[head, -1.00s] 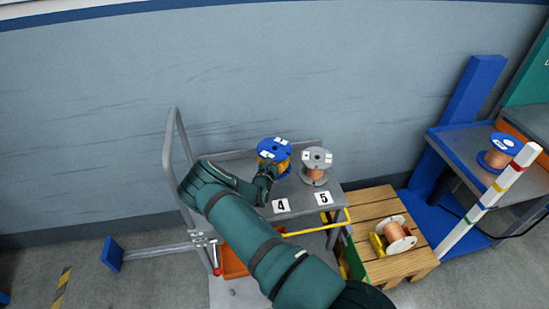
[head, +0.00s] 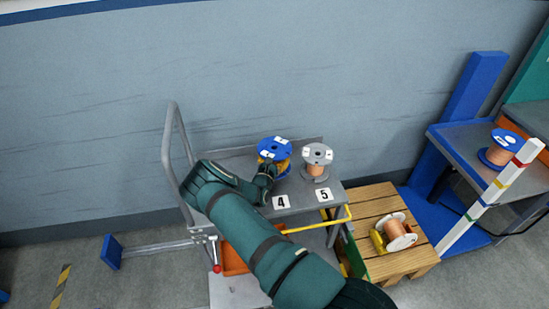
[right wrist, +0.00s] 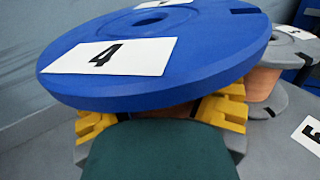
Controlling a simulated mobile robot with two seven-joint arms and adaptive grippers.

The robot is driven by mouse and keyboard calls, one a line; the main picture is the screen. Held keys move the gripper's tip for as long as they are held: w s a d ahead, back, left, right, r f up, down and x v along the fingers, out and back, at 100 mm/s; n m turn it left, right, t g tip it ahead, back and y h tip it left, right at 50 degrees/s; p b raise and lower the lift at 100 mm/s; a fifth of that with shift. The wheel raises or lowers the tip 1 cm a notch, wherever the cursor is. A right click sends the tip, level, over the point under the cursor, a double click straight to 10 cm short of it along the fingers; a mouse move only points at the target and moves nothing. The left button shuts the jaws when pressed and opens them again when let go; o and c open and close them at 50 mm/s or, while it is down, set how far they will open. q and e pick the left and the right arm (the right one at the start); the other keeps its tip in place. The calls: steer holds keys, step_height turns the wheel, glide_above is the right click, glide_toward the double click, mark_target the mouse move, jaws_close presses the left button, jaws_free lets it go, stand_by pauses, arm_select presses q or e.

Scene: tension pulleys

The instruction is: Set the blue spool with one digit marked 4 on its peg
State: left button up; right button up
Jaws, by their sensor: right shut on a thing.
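The blue spool (head: 274,149) with a white label reading 4 is at the cart top, behind the black-on-white 4 plate (head: 281,202). Its blue upper flange (right wrist: 160,55) fills the top of the right wrist view. My right gripper (head: 271,170) reaches in from the front, its yellow fingers (right wrist: 165,112) shut around the spool's core under that flange. The spool is roughly upright. Its peg and lower side are hidden, so I cannot tell whether it is seated. My left gripper is not in view.
A grey spool (head: 317,160) stands close on the right, behind the 5 plate (head: 323,194); it also shows in the right wrist view (right wrist: 285,50). A wooden crate (head: 395,258) bears a copper spool (head: 397,233). Another blue spool (head: 503,148) is on the right-hand bench (head: 463,146).

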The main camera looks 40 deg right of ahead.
steer(key=shift+r, duration=0.1)
steer(key=shift+f, duration=0.2)
stand_by(0.4)
steer(key=shift+f+b, duration=0.8)
steer(key=shift+f, duration=0.35)
steer(key=shift+f, duration=0.2)
steer(key=shift+f, duration=0.2)
stand_by(0.4)
steer(key=shift+f, duration=1.15)
steer(key=shift+f, duration=0.4)
steer(key=shift+f, duration=0.35)
stand_by(0.4)
